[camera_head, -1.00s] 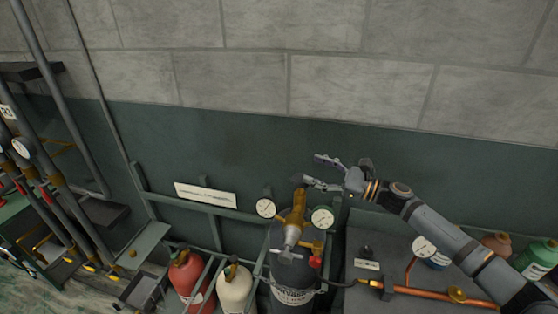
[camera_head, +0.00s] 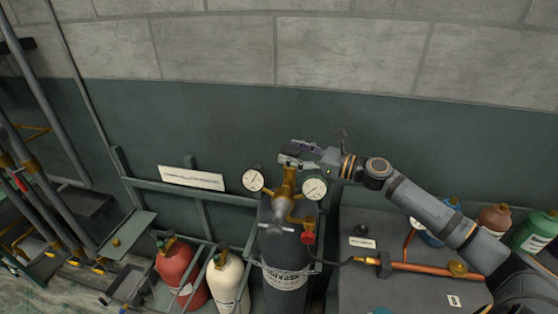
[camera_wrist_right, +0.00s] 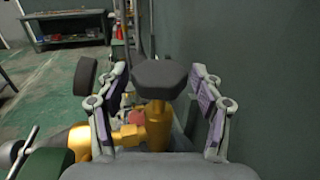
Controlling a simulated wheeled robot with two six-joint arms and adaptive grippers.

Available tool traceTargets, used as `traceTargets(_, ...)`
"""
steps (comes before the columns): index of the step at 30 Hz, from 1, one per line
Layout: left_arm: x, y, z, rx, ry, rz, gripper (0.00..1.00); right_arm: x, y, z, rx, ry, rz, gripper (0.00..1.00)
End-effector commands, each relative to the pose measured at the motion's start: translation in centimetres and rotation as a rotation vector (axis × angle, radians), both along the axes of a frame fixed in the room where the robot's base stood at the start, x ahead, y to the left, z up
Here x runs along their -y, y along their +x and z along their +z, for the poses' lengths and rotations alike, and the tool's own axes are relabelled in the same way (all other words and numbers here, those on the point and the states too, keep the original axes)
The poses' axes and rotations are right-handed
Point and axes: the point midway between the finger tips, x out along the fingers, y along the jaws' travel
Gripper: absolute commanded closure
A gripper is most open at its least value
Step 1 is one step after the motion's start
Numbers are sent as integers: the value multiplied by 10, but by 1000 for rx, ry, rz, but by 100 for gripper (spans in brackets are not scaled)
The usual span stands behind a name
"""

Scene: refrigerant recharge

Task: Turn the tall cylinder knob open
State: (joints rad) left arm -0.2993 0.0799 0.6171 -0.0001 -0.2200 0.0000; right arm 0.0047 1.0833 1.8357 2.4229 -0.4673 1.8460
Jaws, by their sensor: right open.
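The tall cylinder (camera_head: 285,280) is dark grey and stands upright with a brass valve (camera_head: 289,183) and two gauges on top. My right gripper (camera_head: 294,154) is at the top of the brass valve, its arm coming from the right. In the right wrist view, a dark faceted knob (camera_wrist_right: 160,76) on a brass stem (camera_wrist_right: 156,118) sits between the two spread fingers of my right gripper (camera_wrist_right: 158,92). Gaps show on both sides of the knob. In the head view the gripper hides the knob. My left gripper is not in view.
One round gauge (camera_head: 253,180) is left of the valve, another (camera_head: 314,188) right, just below my gripper. A red cylinder (camera_head: 176,272) and a cream cylinder (camera_head: 227,282) stand at left. A grey bench (camera_head: 400,292) with copper pipe (camera_head: 430,268) is at right. The wall is behind.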

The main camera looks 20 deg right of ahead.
Motion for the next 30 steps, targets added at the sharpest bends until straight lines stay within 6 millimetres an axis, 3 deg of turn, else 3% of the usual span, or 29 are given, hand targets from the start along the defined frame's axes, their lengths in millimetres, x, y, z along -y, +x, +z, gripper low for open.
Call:
traceTargets(12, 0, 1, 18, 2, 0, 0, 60, -23, 30, 7, -2, 5, -4, 33)
traceTargets(24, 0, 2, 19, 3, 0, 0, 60, -27, 35, 3, -5, -2, -3, 33)
traceTargets(30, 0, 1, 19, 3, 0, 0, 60, -27, 34, 3, -5, -2, -4, 60)
